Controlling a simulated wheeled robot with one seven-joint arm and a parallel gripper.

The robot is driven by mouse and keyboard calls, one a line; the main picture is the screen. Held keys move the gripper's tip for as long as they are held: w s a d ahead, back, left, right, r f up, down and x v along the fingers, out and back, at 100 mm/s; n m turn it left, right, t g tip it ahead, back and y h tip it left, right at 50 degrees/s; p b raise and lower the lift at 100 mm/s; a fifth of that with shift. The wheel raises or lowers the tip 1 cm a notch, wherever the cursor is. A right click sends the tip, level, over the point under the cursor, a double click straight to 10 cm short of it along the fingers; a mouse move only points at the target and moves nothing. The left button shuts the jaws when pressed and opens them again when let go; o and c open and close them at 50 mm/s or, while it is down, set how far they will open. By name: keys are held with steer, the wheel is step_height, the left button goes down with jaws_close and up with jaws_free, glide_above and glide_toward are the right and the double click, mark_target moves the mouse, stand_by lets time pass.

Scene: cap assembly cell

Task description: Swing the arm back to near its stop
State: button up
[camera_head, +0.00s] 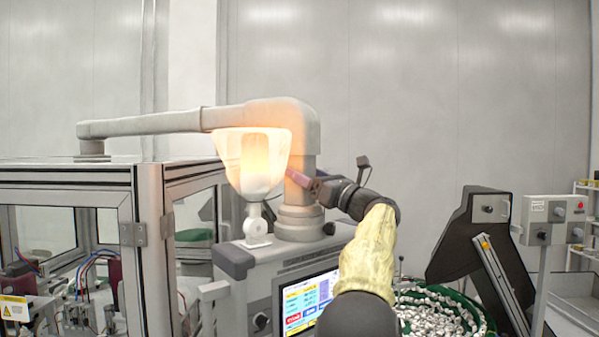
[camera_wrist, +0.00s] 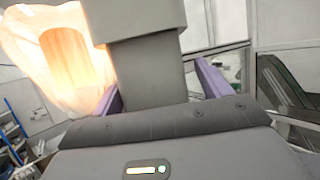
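A grey pipe arm (camera_head: 165,122) stands on top of a machine cabinet. Its upright column (camera_head: 300,195) is at the right end, and the pipe reaches left over a glass-walled frame. My gripper (camera_head: 296,176) is beside the column in the head view. In the wrist view, its purple fingers (camera_wrist: 158,74) are spread, with a grey post (camera_wrist: 150,70) between them. A gap shows at the right finger; contact on the left cannot be told.
The cabinet carries a lit touchscreen (camera_head: 306,303). A bowl of small light parts (camera_head: 440,312) with a green rim lies to the right. A dark slanted hopper (camera_head: 480,240) and a grey control box (camera_head: 553,217) stand beyond it. The wall behind is bare.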

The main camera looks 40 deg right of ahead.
steer(key=shift+d+f, duration=0.15)
steer(key=shift+d, duration=0.15)
steer(key=shift+a, duration=0.15)
steer(key=shift+a+r, duration=0.1)
steer(key=shift+r, duration=0.1)
stand_by(0.4)
steer(key=shift+s+f+b, duration=0.35)
steer(key=shift+f+b, duration=0.05)
steer(key=shift+b, duration=0.2)
steer(key=b+v, duration=0.9)
steer(key=v, duration=0.7)
steer(key=shift+s+d+b, duration=0.2)
steer(key=shift+b, duration=0.2)
steer(key=shift+r, duration=0.1)
steer(key=shift+c, duration=0.3)
